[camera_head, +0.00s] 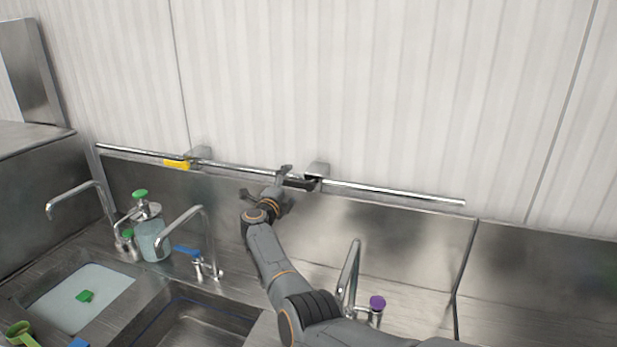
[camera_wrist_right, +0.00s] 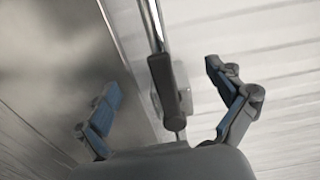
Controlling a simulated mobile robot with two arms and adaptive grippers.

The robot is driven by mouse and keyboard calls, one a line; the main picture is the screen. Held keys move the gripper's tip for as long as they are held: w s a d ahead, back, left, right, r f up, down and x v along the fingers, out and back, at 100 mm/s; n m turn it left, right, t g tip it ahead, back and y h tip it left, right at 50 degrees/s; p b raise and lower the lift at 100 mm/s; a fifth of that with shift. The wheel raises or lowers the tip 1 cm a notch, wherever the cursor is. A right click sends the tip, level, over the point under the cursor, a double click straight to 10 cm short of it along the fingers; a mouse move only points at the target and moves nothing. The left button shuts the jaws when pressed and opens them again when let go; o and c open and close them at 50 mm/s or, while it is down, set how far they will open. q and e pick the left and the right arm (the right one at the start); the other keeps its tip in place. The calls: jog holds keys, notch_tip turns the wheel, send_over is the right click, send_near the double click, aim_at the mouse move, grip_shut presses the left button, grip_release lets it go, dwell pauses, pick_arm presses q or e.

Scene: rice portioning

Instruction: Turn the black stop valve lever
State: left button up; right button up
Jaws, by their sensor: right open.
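The black stop valve lever (camera_head: 299,184) sits on the horizontal chrome pipe along the back wall, by a grey bracket. In the right wrist view the dark lever (camera_wrist_right: 168,85) lies lengthwise between the two fingers. My right gripper (camera_head: 268,190) is at the lever's left end, partly overlapping it in the head view. In the right wrist view the right gripper (camera_wrist_right: 170,108) is open, with blue pads on both sides of the lever and gaps to each. My left gripper is not in view.
The chrome pipe (camera_head: 400,194) runs along the wall with a yellow lever (camera_head: 177,164) further left. Below are sinks, curved faucets (camera_head: 187,215), a glass container (camera_head: 153,240), a blue-handled tap (camera_head: 188,251) and a purple knob (camera_head: 377,302). The wall above the pipe is clear.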

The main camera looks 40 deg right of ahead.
jog(key=shift+s+a, duration=0.1)
jog(key=shift+a, duration=0.3)
jog(key=v, duration=0.7)
jog(key=shift+s, duration=0.15)
dwell(0.3)
